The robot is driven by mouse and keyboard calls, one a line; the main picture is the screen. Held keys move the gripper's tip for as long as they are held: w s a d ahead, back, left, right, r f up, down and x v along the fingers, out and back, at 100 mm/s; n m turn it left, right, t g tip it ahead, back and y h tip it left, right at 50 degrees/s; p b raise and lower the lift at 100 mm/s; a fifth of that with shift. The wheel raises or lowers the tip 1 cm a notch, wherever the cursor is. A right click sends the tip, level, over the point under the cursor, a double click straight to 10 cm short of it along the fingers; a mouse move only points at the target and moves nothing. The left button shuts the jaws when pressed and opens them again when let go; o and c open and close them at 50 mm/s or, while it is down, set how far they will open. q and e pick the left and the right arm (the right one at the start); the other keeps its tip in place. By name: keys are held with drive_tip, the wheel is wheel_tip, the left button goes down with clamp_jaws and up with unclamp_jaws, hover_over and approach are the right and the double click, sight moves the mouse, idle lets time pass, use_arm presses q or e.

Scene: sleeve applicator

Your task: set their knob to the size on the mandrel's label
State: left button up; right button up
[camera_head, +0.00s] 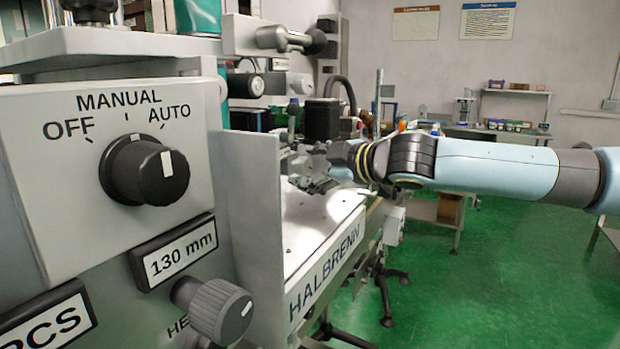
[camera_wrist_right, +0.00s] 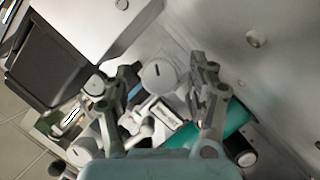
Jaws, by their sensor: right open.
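In the head view my right gripper (camera_head: 308,168) reaches in from the right over the machine's pale bed. In the right wrist view its two fingers (camera_wrist_right: 166,68) are spread apart, with nothing held. Beyond and between them is a round grey knob (camera_wrist_right: 160,76) with a dark line on its face; no contact shows. Below it is a small white label (camera_wrist_right: 168,113), too small to read. A teal cylinder (camera_wrist_right: 222,128) lies behind the right finger. I cannot tell which part is the mandrel. My left gripper is not in view.
The near panel has a black OFF/MANUAL/AUTO knob (camera_head: 148,170), a "130 mm" plate (camera_head: 175,252) and a grey knob (camera_head: 215,308). An upright grey plate (camera_head: 252,220) stands between this panel and my right gripper. Green floor (camera_head: 480,290) lies open at right.

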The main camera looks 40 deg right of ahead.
idle(0.3)
drive_tip(key=c, duration=1.1)
drive_tip(key=shift+n+h, duration=0.3)
drive_tip(key=shift+n, duration=0.3)
drive_tip(key=shift+c, duration=0.2)
drive_tip(key=o, duration=1.1)
drive_tip(key=shift+o, duration=0.2)
